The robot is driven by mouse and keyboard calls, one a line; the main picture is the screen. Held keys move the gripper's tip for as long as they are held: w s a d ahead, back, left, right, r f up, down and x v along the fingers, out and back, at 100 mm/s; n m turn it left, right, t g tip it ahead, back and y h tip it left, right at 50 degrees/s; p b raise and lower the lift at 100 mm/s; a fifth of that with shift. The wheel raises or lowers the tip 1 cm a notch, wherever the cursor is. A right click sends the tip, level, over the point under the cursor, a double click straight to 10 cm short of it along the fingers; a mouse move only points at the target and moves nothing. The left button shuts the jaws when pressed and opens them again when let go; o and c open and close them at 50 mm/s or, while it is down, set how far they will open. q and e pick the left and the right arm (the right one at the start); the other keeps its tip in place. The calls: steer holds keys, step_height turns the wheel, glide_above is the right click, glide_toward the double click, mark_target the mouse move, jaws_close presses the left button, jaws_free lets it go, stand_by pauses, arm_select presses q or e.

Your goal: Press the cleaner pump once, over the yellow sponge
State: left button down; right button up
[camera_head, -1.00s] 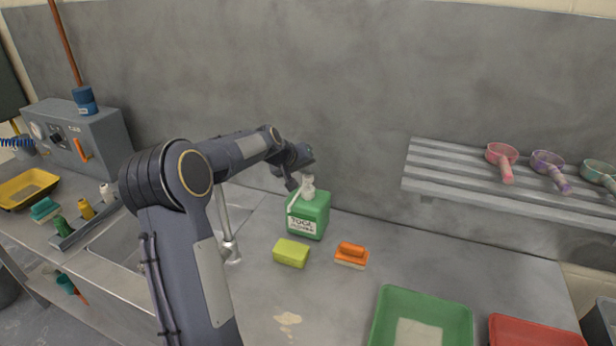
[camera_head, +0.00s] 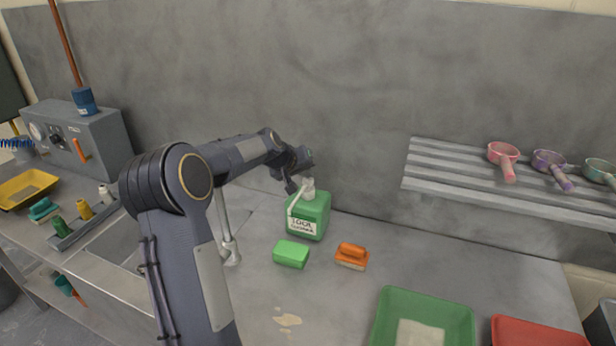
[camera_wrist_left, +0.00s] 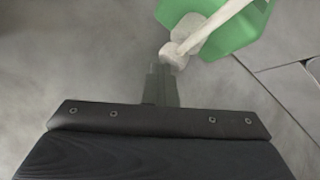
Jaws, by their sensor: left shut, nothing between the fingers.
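The cleaner bottle (camera_head: 308,217) is green with a pale label and stands upright near the wall. Its white pump head (camera_head: 309,185) has a long spout that points down to the front left; it also shows in the left wrist view (camera_wrist_left: 174,56). The sponge (camera_head: 291,254) is a block in front of the bottle and now looks green, not yellow. My left gripper (camera_head: 291,187) is shut and empty beside the pump head. In the left wrist view its fingertips (camera_wrist_left: 160,68) are close by the pump; I cannot tell whether they touch. My right gripper is out of view.
An orange-handled brush or float (camera_head: 352,256) lies right of the sponge. A green tray (camera_head: 452,309) and a red tray (camera_head: 535,332) sit at the front right. A faucet (camera_head: 229,245) and sink are left. A slatted shelf (camera_head: 480,178) holds several scoops.

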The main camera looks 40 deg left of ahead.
arm_select(q)
steer(key=shift+d+f, duration=0.1)
steer(key=shift+f, duration=0.1)
steer(key=shift+r+p, duration=0.9)
steer(key=shift+r, duration=0.45)
steer(key=shift+r+p, duration=1.7)
steer(key=shift+r, duration=0.9)
